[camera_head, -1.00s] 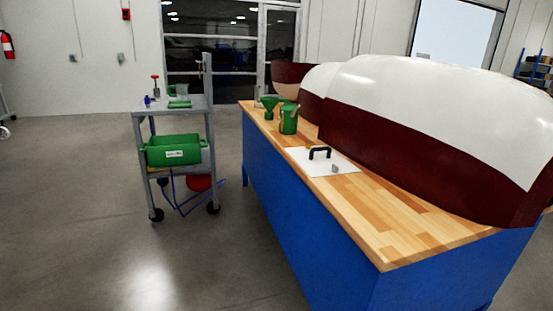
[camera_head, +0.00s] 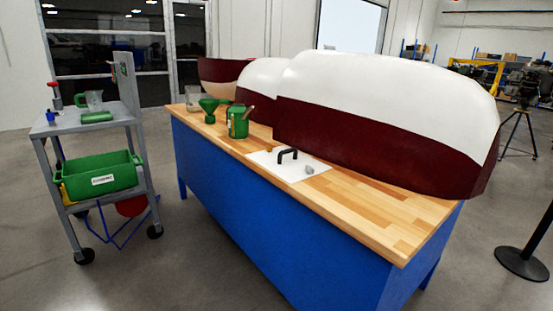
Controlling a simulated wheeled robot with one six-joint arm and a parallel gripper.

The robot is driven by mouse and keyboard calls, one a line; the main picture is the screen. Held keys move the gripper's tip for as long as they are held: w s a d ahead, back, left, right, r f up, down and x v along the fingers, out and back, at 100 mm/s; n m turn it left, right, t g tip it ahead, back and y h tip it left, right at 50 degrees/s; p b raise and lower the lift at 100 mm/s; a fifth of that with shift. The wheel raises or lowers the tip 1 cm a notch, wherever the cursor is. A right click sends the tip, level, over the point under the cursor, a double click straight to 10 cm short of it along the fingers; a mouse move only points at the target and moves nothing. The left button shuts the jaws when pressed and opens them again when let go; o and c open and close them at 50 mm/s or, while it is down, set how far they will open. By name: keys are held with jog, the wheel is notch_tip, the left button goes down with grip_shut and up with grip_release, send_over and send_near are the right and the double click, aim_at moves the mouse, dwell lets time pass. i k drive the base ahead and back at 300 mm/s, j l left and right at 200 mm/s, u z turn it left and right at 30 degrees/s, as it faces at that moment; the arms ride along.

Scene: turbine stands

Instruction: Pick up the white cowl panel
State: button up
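The white cowl panel (camera_head: 265,158), a flat white plate, lies on the wooden top of a blue workbench (camera_head: 375,215), near its front edge. A black arched handle (camera_head: 288,153) stands up from it. A small grey piece (camera_head: 309,169) sits at its right part. A large white and maroon cowl shell (camera_head: 390,125) stands behind the panel, with smaller ones further along the bench. My gripper is not in view, and nothing is seen touching the panel.
A green can (camera_head: 238,124) and a green funnel (camera_head: 209,108) stand left of the panel. A grey cart (camera_head: 95,122) with a green bin (camera_head: 102,176) stands left of the bench. A black post base (camera_head: 523,264) is at right. The front right benchtop is bare.

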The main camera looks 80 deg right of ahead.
aim_at(289, 164)
jog(key=i+l+z, duration=0.15)
jog(key=z, duration=0.3)
jog(key=i+z, duration=0.65)
jog(key=z, duration=0.3)
jog(key=i+j+z, duration=0.25)
jog(key=z, duration=0.2)
jog(key=i+z, duration=0.25)
jog(key=z, duration=0.2)
jog(key=i+z, duration=0.2)
jog(key=z, duration=0.25)
jog(key=i+j+z, duration=0.2)
jog(key=z, duration=0.25)
